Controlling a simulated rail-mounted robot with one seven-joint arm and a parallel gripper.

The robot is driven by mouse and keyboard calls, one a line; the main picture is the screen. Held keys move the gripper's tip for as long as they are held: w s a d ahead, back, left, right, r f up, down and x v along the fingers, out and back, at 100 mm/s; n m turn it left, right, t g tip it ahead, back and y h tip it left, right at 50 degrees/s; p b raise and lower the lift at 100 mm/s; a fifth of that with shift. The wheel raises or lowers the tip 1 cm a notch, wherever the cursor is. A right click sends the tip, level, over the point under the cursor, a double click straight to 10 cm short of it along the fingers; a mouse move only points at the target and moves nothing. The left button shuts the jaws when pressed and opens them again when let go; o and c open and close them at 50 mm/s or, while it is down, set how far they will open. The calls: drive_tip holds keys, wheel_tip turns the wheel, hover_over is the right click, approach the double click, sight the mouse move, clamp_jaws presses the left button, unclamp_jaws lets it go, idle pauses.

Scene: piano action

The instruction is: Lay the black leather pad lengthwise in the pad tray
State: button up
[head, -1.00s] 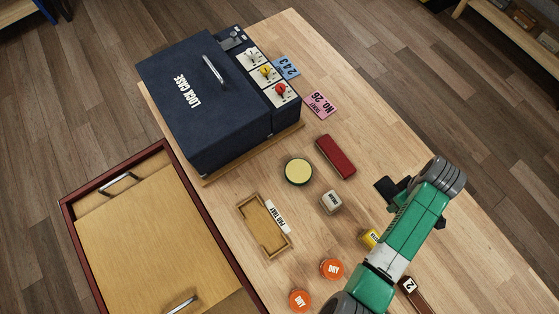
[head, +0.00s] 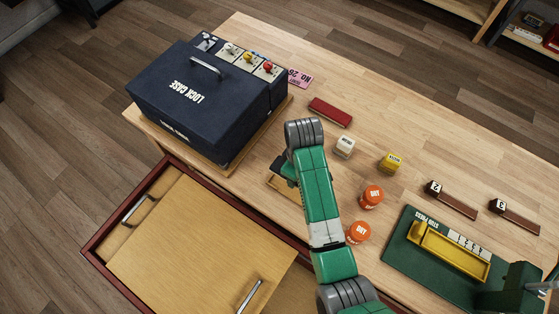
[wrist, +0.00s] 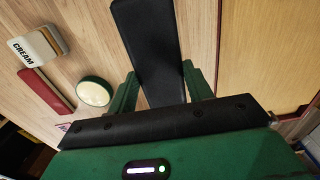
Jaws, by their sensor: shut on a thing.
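The black leather pad (wrist: 152,50) is a long dark strip in the wrist view, held between the two green fingers of my gripper (wrist: 160,80). One end reaches past the top edge of that view. In the head view my arm covers most of the gripper and pad; a dark part shows just left of the arm. The wooden pad tray (head: 283,188) lies on the table under and left of my arm, mostly hidden. The tray cannot be made out in the wrist view. Whether the pad touches it cannot be told.
The dark blue lock case (head: 200,100) stands behind left of the tray. A green press (head: 440,255) stands front right. An open drawer (head: 190,240) is front left.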

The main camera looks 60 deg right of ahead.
drive_tip(key=b, duration=0.1)
hover_over(296, 190)
wheel_tip(296, 190, down, 6)
drive_tip(key=shift+d, duration=0.1)
drive_tip(key=shift+f+b, duration=0.5)
drive_tip(key=shift+f, duration=1.5)
drive_tip(key=shift+f, duration=0.2)
drive_tip(key=o, duration=1.1)
wheel_tip(296, 190, up, 12)
drive_tip(key=shift+r+p, duration=0.25)
drive_tip(key=shift+p, duration=0.95)
